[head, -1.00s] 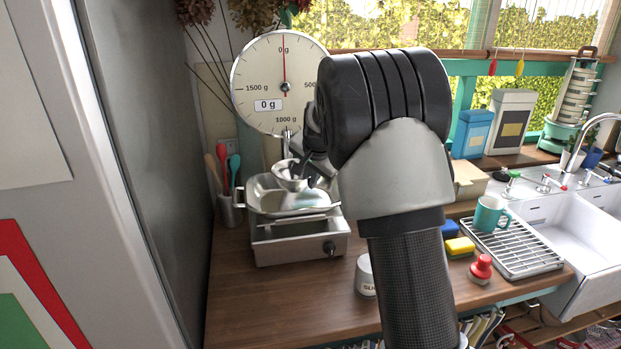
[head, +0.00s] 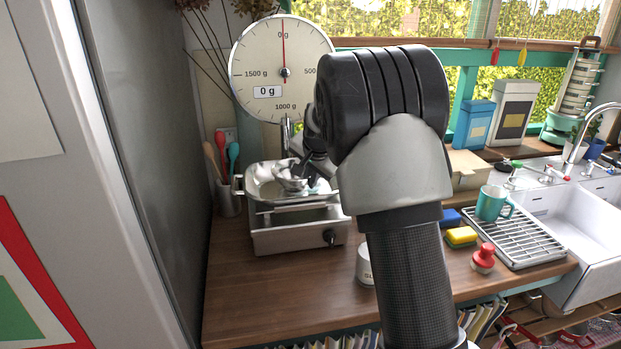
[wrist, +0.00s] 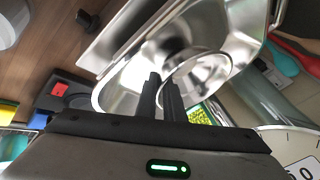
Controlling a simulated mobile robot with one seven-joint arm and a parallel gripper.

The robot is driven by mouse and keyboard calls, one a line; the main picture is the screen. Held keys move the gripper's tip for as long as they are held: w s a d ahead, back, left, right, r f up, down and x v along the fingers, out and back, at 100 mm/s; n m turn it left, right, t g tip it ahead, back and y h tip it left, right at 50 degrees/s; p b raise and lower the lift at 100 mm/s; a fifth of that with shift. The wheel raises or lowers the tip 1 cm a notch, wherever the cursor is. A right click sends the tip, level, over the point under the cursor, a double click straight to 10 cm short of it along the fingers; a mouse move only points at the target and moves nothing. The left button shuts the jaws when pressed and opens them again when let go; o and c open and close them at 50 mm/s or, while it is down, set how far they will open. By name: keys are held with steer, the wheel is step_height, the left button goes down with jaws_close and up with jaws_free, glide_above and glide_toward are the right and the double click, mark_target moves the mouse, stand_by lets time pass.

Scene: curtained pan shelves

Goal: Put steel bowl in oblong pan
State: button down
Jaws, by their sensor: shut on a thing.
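The steel bowl (head: 290,184) is small and shiny and shows in the head view at the oblong pan. My gripper (wrist: 163,78) is shut on the bowl's rim; the bowl also shows in the wrist view (wrist: 205,72). The oblong pan (head: 254,178) is a steel pan with side handles, resting on the scale; its wall also shows in the wrist view (wrist: 245,22). The bowl is over or inside the pan; I cannot tell whether it touches the bottom.
The scale (head: 290,237) stands on the wooden counter, its dial (head: 262,72) reading 0 g behind the pan. A utensil pot (head: 228,198) stands close on the left. A white jar (head: 364,266), yellow sponge (head: 461,236) and teal mug (head: 493,204) are to the right.

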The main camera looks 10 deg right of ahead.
steer(key=shift+f, duration=0.3)
steer(key=shift+f+b, duration=0.4)
stand_by(0.3)
steer(key=c, duration=1.8)
jaws_free()
steer(key=shift+r, duration=0.1)
steer(key=v, duration=1.7)
steer(key=shift+b, duration=0.35)
steer(key=shift+r, duration=0.1)
jaws_close()
